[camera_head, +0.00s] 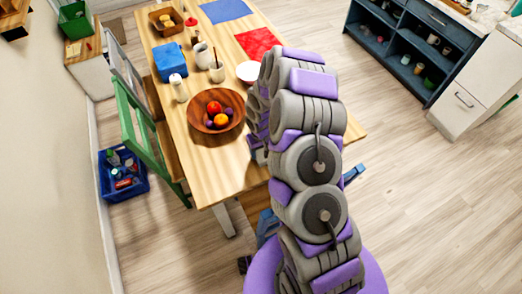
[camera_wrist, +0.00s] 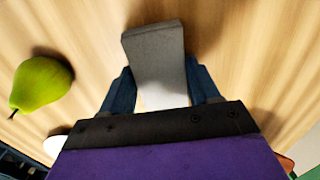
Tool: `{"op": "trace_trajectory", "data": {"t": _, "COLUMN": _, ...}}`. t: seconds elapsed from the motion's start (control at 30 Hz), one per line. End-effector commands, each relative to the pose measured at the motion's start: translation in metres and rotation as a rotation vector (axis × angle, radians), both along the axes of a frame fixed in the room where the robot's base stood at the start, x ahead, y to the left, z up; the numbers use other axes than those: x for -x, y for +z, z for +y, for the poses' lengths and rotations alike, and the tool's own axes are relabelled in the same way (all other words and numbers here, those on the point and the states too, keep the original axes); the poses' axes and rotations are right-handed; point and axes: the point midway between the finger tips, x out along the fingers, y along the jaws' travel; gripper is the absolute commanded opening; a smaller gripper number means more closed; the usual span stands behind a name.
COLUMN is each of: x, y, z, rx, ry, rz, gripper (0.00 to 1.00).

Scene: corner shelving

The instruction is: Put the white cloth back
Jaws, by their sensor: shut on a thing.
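In the wrist view my gripper (camera_wrist: 165,90) is over the wooden table, with its two dark blue fingers on either side of a flat grey-white slab. This slab looks like the white cloth (camera_wrist: 155,50), folded and in shade; its far end reaches past the fingertips. I cannot tell whether it touches the table below. In the head view my own arm hides the gripper and the cloth.
A green pear (camera_wrist: 40,84) lies on the table left of my gripper. The wooden table (camera_head: 205,168) also bears a fruit bowl (camera_head: 235,101), a blue box (camera_head: 170,61), a white plate (camera_head: 248,71) and a red mat (camera_head: 258,42). A green chair (camera_head: 140,135) and blue crate (camera_head: 122,190) stand left.

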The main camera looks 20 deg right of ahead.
Motion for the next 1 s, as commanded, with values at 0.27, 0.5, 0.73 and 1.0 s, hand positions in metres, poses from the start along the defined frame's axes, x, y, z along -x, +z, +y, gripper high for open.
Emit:
{"op": "trace_trajectory", "data": {"t": 0.27, "x": 0.001, "y": 0.000, "z": 0.000, "rx": -0.001, "ry": 0.000, "rz": 0.001, "gripper": 0.82}}
{"op": "trace_trajectory", "data": {"t": 0.5, "x": 0.001, "y": 0.000, "z": 0.000, "rx": -0.001, "ry": 0.000, "rz": 0.001, "gripper": 0.86}}
{"op": "trace_trajectory", "data": {"t": 0.73, "x": 0.000, "y": 0.018, "z": 0.000, "rx": -0.002, "ry": -0.002, "rz": -0.003, "gripper": 0.86}}
{"op": "trace_trajectory", "data": {"t": 1.0, "x": 0.000, "y": 0.073, "z": 0.001, "rx": -0.002, "ry": -0.001, "rz": -0.003, "gripper": 0.86}}
